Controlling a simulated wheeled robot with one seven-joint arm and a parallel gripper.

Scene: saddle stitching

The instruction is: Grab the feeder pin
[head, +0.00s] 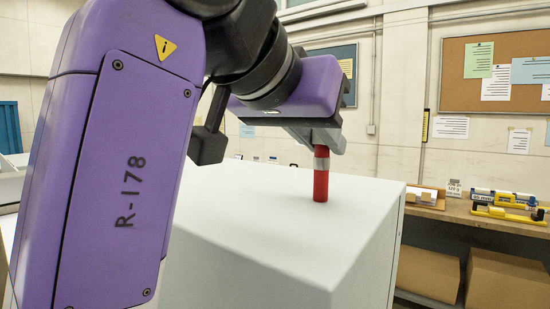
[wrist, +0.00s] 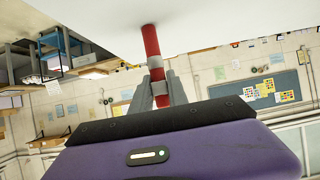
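The feeder pin (head: 321,184) is a red rod with grey bands, standing upright on the white top of a large box-shaped cabinet (head: 265,225). My gripper (head: 322,148) is at the pin's upper end, pointing down. In the wrist view the pin (wrist: 151,42) runs from the white surface to between the two grey fingers of my gripper (wrist: 161,78). One finger lies on each side of it, very close. I cannot tell whether both fingers press on the pin. The pin's top is partly hidden by the gripper in the head view.
The cabinet top around the pin is bare. A wooden workbench (head: 475,215) with yellow and blue tools (head: 505,205) stands at the right, with cardboard boxes (head: 505,280) beneath it. A cork board (head: 500,70) hangs on the back wall.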

